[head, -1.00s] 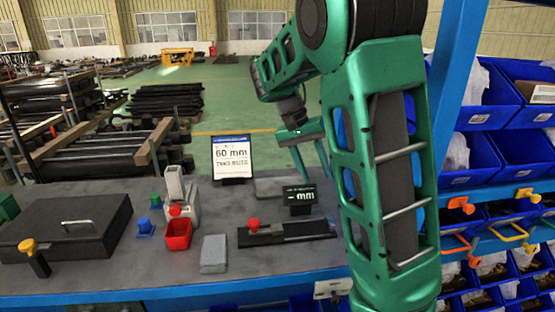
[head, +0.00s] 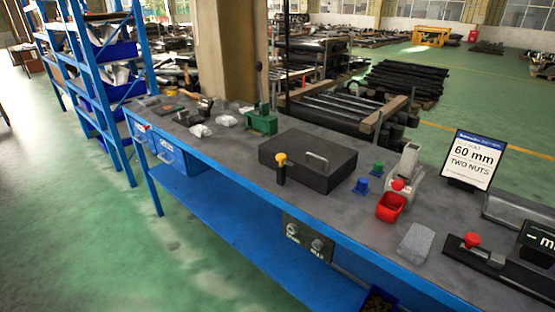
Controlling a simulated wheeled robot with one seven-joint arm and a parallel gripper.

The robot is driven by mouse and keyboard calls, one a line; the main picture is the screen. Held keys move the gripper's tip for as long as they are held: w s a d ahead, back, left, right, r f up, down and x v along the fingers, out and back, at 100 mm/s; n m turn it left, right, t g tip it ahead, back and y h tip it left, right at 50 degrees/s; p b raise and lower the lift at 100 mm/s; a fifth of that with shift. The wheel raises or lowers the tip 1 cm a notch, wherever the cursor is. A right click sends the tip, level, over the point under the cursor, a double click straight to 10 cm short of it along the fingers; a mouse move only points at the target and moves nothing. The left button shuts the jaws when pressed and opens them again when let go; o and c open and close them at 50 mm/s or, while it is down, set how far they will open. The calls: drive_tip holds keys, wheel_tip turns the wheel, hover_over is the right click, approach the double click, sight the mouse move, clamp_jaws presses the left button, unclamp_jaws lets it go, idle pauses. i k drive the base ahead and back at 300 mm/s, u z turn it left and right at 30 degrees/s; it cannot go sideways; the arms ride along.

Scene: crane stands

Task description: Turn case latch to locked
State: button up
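A latch with a yellow knob (head: 281,159) and a dark stem (head: 281,176) stands at the case's front left corner. The knob is at the top and the stem hangs below it. I cannot tell from this whether the latch is locked. My gripper and arm are not in view.
A blue shelf rack (head: 88,70) stands left. The green floor (head: 110,250) in front is open.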

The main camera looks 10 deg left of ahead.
sight(281, 158)
drive_tip(key=u, duration=1.45)
drive_tip(key=k, duration=0.5)
drive_tip(key=z, duration=0.05)
